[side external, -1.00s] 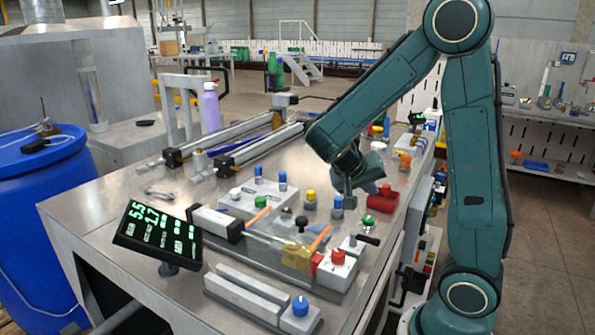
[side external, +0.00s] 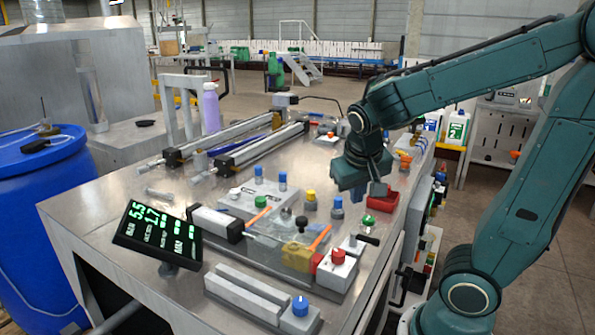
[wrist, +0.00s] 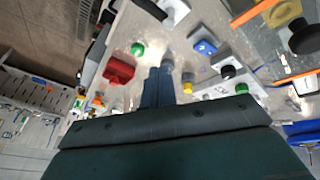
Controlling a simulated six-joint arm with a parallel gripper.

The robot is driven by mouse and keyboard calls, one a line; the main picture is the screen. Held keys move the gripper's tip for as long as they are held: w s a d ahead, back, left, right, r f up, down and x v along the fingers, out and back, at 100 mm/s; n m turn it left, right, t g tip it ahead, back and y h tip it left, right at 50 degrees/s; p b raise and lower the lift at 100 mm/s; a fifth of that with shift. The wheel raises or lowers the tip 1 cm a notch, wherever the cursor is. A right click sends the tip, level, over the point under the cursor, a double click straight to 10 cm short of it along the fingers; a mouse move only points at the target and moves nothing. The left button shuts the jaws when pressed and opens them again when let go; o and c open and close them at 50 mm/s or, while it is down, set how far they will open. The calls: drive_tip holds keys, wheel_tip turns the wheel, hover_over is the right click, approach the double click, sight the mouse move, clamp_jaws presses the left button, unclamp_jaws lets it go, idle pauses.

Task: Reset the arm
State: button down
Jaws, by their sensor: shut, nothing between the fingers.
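My gripper (side external: 368,192) hangs from the teal arm over the right part of the metal workbench (side external: 175,215). It points down and is shut with nothing held. In the side view it is beside a red block (side external: 383,203) and to the right of a blue-topped knob (side external: 337,207). In the wrist view the fingers of my gripper (wrist: 158,88) show together at the centre, with the red block (wrist: 118,70) to their left. The exact height of the fingertips above the bench is hard to tell.
A yellow knob (side external: 310,200), green knob (side external: 369,222) and red knob (side external: 338,256) stand near my gripper. Linear rails (side external: 235,140) run across the back. A tilted display (side external: 158,235) and a blue barrel (side external: 40,225) are at the left. Bare bench lies at the left middle.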

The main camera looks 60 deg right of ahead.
drive_tip(key=s+a+r+n+t+y, duration=0.2)
drive_tip(key=a+n, duration=0.2)
drive_tip(key=a, duration=0.1)
drive_tip(key=s+a+r+n+t+y, duration=0.1)
drive_tip(key=s+a+r+n+y, duration=0.1)
drive_tip(key=a, duration=0.4)
drive_tip(key=shift+s+a+r+n+t, duration=0.25)
drive_tip(key=shift+s+r+n+t, duration=0.2)
drive_tip(key=shift+s+n, duration=0.4)
drive_tip(key=shift+w, duration=0.15)
